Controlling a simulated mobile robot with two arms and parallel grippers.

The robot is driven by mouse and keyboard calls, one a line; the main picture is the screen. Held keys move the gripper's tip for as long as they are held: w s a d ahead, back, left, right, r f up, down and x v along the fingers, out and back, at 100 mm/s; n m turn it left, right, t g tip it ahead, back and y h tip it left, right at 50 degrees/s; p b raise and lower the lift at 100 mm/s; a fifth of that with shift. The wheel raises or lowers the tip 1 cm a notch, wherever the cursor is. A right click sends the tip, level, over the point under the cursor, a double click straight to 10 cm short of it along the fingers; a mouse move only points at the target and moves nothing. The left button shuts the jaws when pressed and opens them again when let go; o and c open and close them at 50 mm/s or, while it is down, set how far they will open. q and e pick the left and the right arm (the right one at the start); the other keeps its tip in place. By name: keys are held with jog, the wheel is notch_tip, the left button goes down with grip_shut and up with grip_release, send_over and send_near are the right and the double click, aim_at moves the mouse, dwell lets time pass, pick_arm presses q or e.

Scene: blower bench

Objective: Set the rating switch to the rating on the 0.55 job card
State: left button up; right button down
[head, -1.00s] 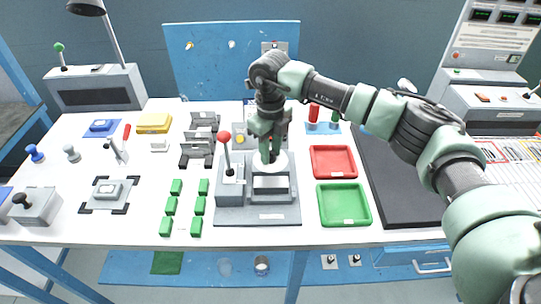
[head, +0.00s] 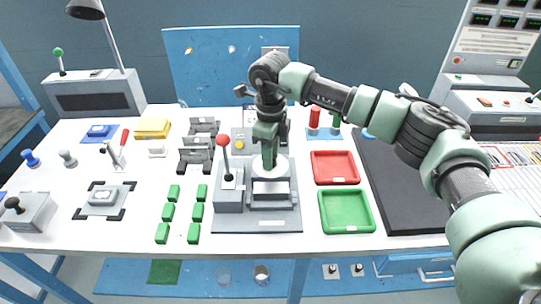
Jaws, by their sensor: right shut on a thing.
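My right gripper (head: 268,160) reaches down over the middle of the bench, in front of a small grey panel (head: 239,140) with a yellow button. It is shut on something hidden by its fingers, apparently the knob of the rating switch. The switch's dial and setting are hidden or too small to read. Below the fingers is a round white disc (head: 283,170) on a grey fixture with a red-knobbed lever (head: 224,142). I cannot pick out the 0.55 job card; no card text is legible. My left gripper is not in view.
Several green blocks (head: 168,212) lie left of the fixture. A red tray (head: 335,167) and a green tray (head: 346,211) stand to its right, before a dark mat (head: 400,205). Red and green cylinders stand behind the trays. A blue board (head: 215,65) rises at the back.

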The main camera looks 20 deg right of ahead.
jog(key=shift+r, duration=0.15)
jog(key=c, duration=1.1)
grip_release()
notch_tip(320, 180, up, 8)
jog(key=shift+f+b, duration=0.15)
jog(key=shift+b, duration=0.25)
